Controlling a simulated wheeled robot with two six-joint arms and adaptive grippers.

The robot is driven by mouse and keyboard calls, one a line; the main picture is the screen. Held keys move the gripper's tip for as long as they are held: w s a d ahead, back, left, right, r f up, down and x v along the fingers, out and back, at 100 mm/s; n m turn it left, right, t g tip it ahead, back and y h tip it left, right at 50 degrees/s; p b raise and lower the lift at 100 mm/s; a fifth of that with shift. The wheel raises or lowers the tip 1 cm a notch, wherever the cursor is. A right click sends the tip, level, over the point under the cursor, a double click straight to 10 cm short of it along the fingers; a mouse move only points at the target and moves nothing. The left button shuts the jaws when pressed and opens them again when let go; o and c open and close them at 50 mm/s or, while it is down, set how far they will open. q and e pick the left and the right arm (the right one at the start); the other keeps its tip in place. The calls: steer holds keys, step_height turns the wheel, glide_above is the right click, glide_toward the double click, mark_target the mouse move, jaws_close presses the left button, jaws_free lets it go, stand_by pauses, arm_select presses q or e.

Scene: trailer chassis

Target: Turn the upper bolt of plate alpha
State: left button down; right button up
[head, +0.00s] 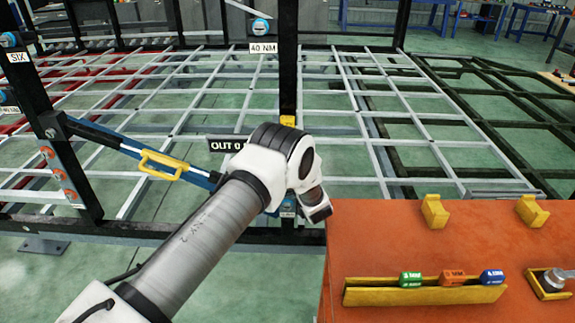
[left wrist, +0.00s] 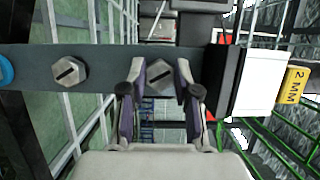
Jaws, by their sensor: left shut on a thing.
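In the left wrist view a dark grey plate (left wrist: 105,62) runs across the picture. It carries a hex bolt (left wrist: 68,72) at left and a second hex bolt (left wrist: 160,79) in the middle, each with a dark line on its head. My left gripper (left wrist: 160,90) has one finger on each side of the middle bolt and is shut on it. No plate name is readable, so I cannot tell from lettering which plate this is. In the head view my wrist hides the fingers and this plate. My right gripper is not in view.
A white block with a yellow "2 MM" tag (left wrist: 294,85) sits close right of the gripper. An orange table (head: 425,235) at the right holds a yellow rack (head: 425,296) of coloured blocks. A blue bar with a yellow handle (head: 163,165) crosses the black frame at left.

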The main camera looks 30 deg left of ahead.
arm_select(q)
steer(key=shift+s+d+f, duration=0.1)
steer(key=shift+d+f, duration=0.05)
steer(key=shift+f, duration=0.15)
steer(key=c, duration=1.1)
jaws_free()
steer(key=shift+o, duration=1.3)
steer(key=shift+d+r, duration=0.1)
steer(key=shift+r, duration=0.1)
steer(key=v, duration=1.2)
steer(key=shift+f, duration=0.1)
